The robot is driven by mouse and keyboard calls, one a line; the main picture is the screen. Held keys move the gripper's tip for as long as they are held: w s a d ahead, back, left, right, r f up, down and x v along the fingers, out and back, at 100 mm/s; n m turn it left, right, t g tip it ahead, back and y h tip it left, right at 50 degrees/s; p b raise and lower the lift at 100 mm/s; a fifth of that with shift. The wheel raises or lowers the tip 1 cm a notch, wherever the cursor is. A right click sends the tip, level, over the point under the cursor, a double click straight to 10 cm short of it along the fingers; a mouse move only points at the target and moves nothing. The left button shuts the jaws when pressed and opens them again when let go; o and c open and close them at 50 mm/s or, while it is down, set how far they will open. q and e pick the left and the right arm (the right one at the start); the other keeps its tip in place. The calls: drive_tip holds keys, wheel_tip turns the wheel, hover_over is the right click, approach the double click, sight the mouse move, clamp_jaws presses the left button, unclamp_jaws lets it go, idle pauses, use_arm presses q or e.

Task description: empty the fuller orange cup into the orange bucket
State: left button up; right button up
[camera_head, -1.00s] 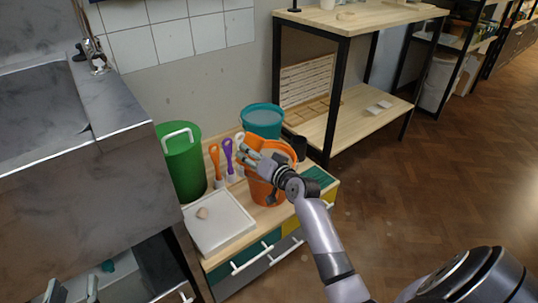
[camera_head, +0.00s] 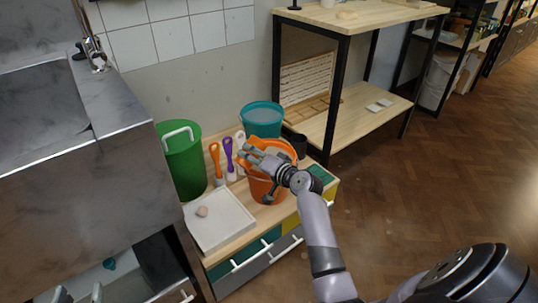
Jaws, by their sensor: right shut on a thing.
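The orange bucket (camera_head: 262,190) stands on the wooden top of a low drawer cabinet. My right gripper (camera_head: 258,158) is over the left part of the bucket's mouth and shut on an orange cup (camera_head: 245,157). The fingers cover most of the cup, so its exact tilt and contents cannot be told. The bucket's inside is largely hidden by my gripper and wrist. No second orange cup can be made out. My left gripper (camera_head: 79,294) shows only its fingertips at the bottom left edge, apart and with nothing between them.
A green container (camera_head: 183,165), a teal bucket (camera_head: 262,118), a black cup (camera_head: 299,145) and orange, purple and white-handled tools (camera_head: 228,155) crowd around the bucket. A white tray (camera_head: 222,228) holding a small pinkish lump (camera_head: 202,211) lies in front. A wooden shelf unit (camera_head: 350,120) stands behind.

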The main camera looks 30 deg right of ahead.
use_arm(q)
drive_tip(key=shift+s+f, duration=0.1)
drive_tip(key=shift+f, duration=0.1)
use_arm(e)
drive_tip(key=shift+m, duration=0.3)
drive_tip(key=shift+d+r+m+y+p, duration=0.1)
drive_tip(key=shift+r+m+y+p, duration=0.45)
drive_tip(key=shift+p, duration=0.25)
use_arm(q)
drive_tip(key=s+a+f+g+y, duration=0.1)
drive_tip(key=s+f+g, duration=0.2)
drive_tip(key=f+g, duration=0.1)
drive_tip(key=shift+s+a+f, duration=0.2)
drive_tip(key=shift+a+f, duration=0.2)
drive_tip(key=shift+f, duration=0.5)
use_arm(e)
drive_tip(key=shift+d+f, duration=0.1)
drive_tip(key=shift+f, duration=0.05)
use_arm(q)
drive_tip(key=shift+w+r, duration=0.15)
use_arm(e)
drive_tip(key=shift+w+d+m, duration=0.1)
drive_tip(key=shift+d+m, duration=0.1)
drive_tip(key=shift+m, duration=0.05)
use_arm(q)
drive_tip(key=shift+w+d+r+t, duration=0.2)
drive_tip(key=shift+r+t, duration=0.05)
drive_tip(key=shift+t, duration=0.05)
use_arm(e)
drive_tip(key=shift+d+f, duration=0.15)
